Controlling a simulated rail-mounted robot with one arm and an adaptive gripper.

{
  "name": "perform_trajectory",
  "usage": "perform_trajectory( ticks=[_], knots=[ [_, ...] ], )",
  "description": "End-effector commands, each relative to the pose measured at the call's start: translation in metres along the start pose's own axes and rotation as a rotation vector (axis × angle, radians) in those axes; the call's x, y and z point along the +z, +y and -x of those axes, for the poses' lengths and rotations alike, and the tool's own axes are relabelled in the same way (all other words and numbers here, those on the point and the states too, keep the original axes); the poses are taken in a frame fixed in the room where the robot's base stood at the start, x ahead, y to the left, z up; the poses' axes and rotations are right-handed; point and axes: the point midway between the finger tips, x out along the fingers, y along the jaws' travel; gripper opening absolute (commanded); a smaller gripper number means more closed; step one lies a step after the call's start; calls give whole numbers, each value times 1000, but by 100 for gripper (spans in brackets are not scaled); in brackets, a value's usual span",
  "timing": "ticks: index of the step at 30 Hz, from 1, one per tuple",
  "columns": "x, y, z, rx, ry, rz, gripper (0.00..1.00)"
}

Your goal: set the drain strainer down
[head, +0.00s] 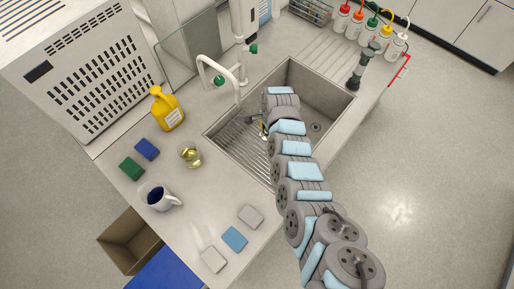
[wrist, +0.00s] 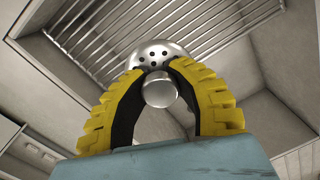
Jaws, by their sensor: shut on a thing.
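The drain strainer (wrist: 152,52) is a shiny metal piece with small dark holes and a round knob (wrist: 160,91). My gripper (wrist: 157,72) has two yellow ribbed fingers, shut on the strainer in the wrist view. The sink basin (head: 325,88) lies below my arm in the head view, with a dark round drain (head: 316,127) in its floor to the right of my arm. In the head view my arm hides most of the gripper and the strainer. I cannot tell whether the strainer touches anything below it.
A barred metal rack (head: 238,138) covers the sink's left part; it also shows in the wrist view (wrist: 165,22). A faucet (head: 222,72) arches over the back edge. A yellow bottle (head: 167,110), a beaker (head: 190,155) and a mug (head: 161,198) stand on the left counter.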

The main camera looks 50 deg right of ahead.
Motion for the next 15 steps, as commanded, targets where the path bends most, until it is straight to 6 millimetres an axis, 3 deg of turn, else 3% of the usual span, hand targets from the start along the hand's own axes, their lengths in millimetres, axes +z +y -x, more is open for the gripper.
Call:
perform_trajectory(
  ticks=[15],
  knots=[
    [-10,57,-8,8,1,-42,0]
  ],
)
